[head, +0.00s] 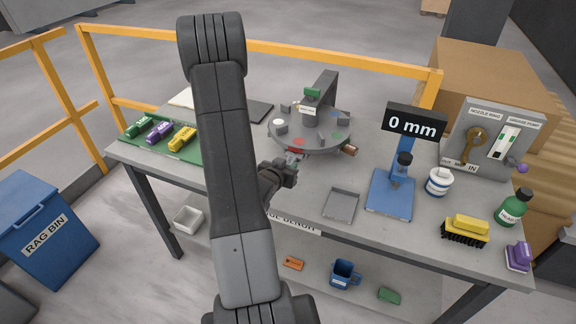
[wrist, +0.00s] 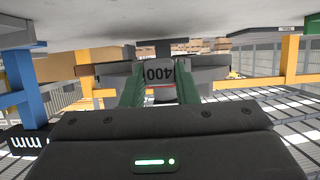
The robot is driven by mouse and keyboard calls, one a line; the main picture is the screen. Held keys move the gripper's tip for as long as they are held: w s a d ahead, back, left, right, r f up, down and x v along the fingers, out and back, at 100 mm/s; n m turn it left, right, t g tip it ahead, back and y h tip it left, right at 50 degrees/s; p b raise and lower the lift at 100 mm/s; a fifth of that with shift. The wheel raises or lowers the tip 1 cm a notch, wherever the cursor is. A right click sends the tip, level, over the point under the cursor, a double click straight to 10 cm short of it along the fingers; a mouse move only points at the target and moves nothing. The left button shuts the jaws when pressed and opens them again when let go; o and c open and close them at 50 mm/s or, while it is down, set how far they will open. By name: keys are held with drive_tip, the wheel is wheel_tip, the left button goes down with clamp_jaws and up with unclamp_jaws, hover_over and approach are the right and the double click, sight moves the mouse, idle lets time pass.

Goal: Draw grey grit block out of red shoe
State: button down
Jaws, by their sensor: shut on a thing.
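A round grey turntable (head: 335,142) stands on the bench, with coloured marks and small blocks around its top. A red patch (head: 297,150), which looks like the red shoe, is at its near left rim. My gripper (head: 292,162) is at that rim, partly hidden behind my arm. In the wrist view my gripper's green fingers (wrist: 160,88) are shut on the grey grit block (wrist: 159,72), marked 400. The block sits between the fingertips, close to the turntable's edge. I cannot tell how far it is inside the shoe.
A grey tray (head: 341,205) and a blue gauge stand (head: 391,194) reading 0 mm are right of my gripper. A brown-ended handle (head: 349,150) sticks out from the turntable.

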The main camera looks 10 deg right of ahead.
drive_tip(key=shift+s+a+b, duration=0.35)
drive_tip(key=shift+s+a, duration=0.15)
drive_tip(key=shift+s, duration=0.25)
drive_tip(key=c, duration=1.1)
unclamp_jaws()
drive_tip(key=shift+o, duration=0.2)
drive_tip(key=b+v, duration=0.1)
drive_tip(key=v, duration=1.2)
drive_tip(key=shift+s+a+r+b, duration=0.15)
drive_tip(key=shift+s+r+b, duration=0.1)
drive_tip(key=shift+b, duration=0.05)
drive_tip(key=shift+w+f, duration=0.1)
